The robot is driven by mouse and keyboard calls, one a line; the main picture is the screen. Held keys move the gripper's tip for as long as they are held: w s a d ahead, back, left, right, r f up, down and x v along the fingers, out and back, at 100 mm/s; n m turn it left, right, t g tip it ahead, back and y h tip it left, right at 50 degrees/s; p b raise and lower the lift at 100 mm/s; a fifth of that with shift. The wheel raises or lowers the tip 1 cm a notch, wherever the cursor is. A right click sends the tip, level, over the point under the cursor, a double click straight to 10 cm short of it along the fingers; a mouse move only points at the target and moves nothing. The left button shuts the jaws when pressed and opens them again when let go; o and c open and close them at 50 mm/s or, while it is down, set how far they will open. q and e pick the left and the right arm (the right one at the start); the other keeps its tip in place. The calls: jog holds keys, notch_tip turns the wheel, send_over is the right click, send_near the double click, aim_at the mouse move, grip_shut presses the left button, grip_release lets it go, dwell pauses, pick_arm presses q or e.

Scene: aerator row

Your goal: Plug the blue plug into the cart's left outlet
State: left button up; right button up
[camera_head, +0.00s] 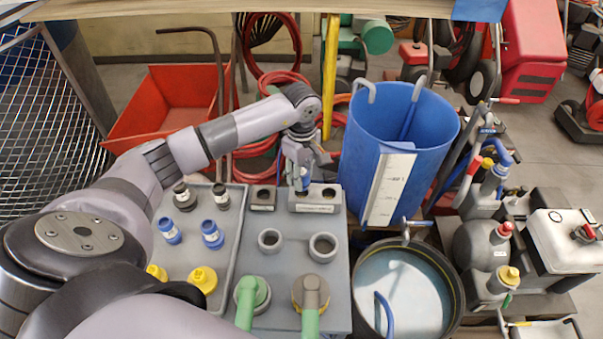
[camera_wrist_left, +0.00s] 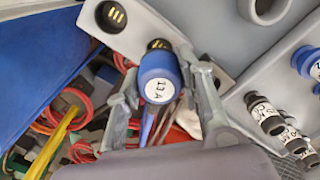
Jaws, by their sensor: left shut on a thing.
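My left gripper (camera_head: 303,172) is shut on a blue plug (camera_head: 302,184). In the left wrist view, the blue plug (camera_wrist_left: 158,78) shows its round white label between the two fingers (camera_wrist_left: 155,90). Below it is a light grey outlet block (camera_head: 316,208) with two outlets, at the back of the cart top (camera_head: 290,280). The plug is over the left outlet, whose gold contacts (camera_wrist_left: 158,44) show just past the plug's edge. The right outlet (camera_head: 328,193) is empty, its gold contacts (camera_wrist_left: 113,14) uncovered. The plug's lower end is hidden. My right gripper is not in view.
A grey tray (camera_head: 190,253) left of the cart top holds dark, blue and yellow plugs. A small single-socket block (camera_head: 263,198) and two grey rings (camera_head: 270,240) are close by. A tall blue tub (camera_head: 430,130) stands right of the gripper, with a round water tank (camera_head: 452,285) in front.

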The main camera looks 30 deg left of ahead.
pick_arm(q)
jog(key=shift+f+b, duration=0.95)
jog(key=shift+f, duration=0.15)
jog(key=shift+f+b, duration=1)
jog(key=shift+f, duration=0.15)
jog(key=o, duration=1.3)
